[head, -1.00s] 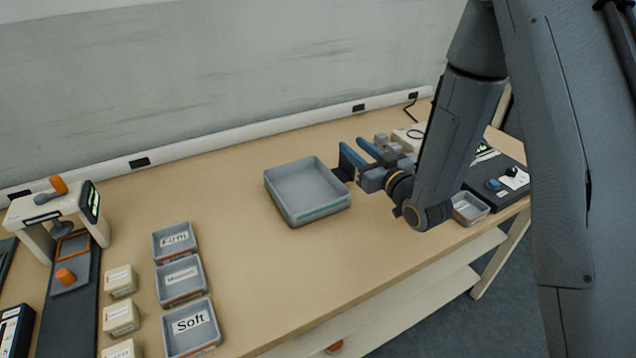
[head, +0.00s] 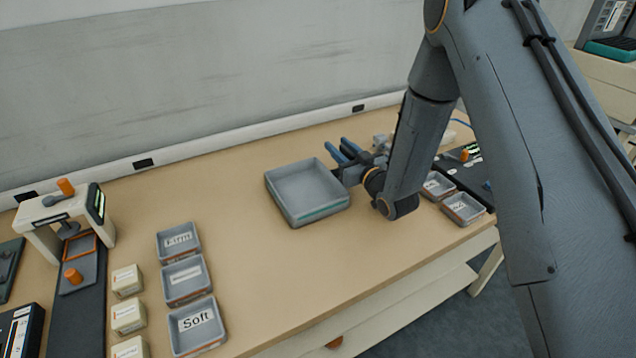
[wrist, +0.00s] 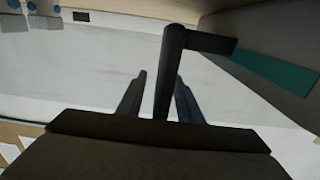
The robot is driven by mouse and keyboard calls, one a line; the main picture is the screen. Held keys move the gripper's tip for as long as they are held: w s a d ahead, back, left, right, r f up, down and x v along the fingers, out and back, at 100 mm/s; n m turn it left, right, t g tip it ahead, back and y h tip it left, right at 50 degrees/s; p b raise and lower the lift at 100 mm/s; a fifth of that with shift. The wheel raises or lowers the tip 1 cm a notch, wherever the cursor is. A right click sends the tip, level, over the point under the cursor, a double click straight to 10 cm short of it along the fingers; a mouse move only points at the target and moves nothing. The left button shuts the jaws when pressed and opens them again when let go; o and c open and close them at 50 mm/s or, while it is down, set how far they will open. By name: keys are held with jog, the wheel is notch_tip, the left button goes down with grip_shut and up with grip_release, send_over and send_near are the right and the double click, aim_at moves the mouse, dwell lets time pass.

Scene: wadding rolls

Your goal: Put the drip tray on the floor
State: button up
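The drip tray (head: 307,214) is a grey, square, open tray with a teal stripe on its front side. It sits flat on the table, and no contents show in it. Its grey wall and teal stripe also show at the right of the wrist view (wrist: 285,72). A dark handle (wrist: 172,65) projects from that wall. My gripper (head: 341,151) is at the tray's right side, with its blue fingers pointing to the back left. In the wrist view the fingers (wrist: 160,80) are open on either side of the handle, with gaps showing. The handle is mostly hidden in the head view.
Small labelled trays (head: 185,280) and cream blocks (head: 128,315) stand at the left of the table (head: 260,290), near a press-like device (head: 65,215). More small trays (head: 463,208) lie behind my arm. The floor (head: 425,318) shows beyond the front edge, beside a lower shelf.

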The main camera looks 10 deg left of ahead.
grip_shut()
jog(key=shift+r, duration=0.1)
dwell(0.3)
